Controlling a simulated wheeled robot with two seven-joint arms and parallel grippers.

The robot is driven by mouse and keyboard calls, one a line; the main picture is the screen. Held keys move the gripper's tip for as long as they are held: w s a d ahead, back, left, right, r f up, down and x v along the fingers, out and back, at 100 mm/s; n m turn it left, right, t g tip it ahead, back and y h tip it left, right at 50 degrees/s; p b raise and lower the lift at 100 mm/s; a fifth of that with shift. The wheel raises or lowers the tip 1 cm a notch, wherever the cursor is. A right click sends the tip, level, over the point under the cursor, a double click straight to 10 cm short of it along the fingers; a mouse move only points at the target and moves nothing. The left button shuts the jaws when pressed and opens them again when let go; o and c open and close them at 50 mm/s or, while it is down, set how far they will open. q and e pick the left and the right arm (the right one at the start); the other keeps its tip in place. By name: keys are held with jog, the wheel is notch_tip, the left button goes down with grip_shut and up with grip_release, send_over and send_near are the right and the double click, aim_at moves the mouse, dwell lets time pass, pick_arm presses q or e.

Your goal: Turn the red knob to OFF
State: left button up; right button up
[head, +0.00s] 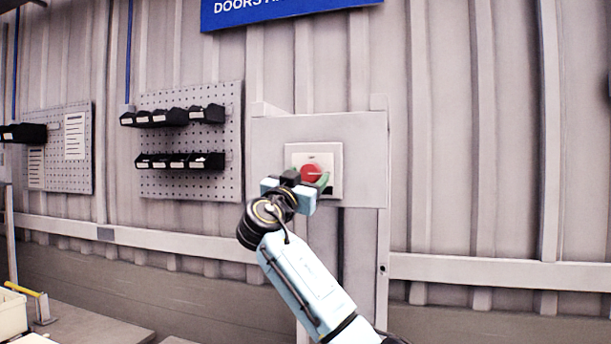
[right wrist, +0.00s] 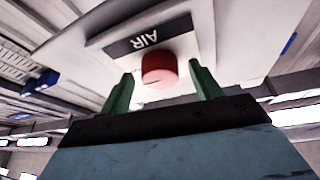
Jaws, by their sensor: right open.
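The red knob (head: 312,173) sits on a pale square plate (head: 336,156) on a grey wall panel. A pale line on the knob's face lies about level in the head view. My right gripper (head: 309,181) is at the knob and partly covers the plate. In the right wrist view the red knob (right wrist: 158,68) lies between the two green fingers of my right gripper (right wrist: 158,86), with gaps on both sides. The fingers are open. A dark label reading AIR (right wrist: 150,37) is beside the knob there. Any ON or OFF marks are too small to read. My left gripper is not in view.
The grey panel (head: 370,140) is fixed to a corrugated wall. Perforated boards with black bins (head: 180,160) hang to the left. A wall rail (head: 480,270) runs below. The space right of the panel is clear.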

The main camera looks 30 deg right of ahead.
jog(key=shift+c, duration=0.4)
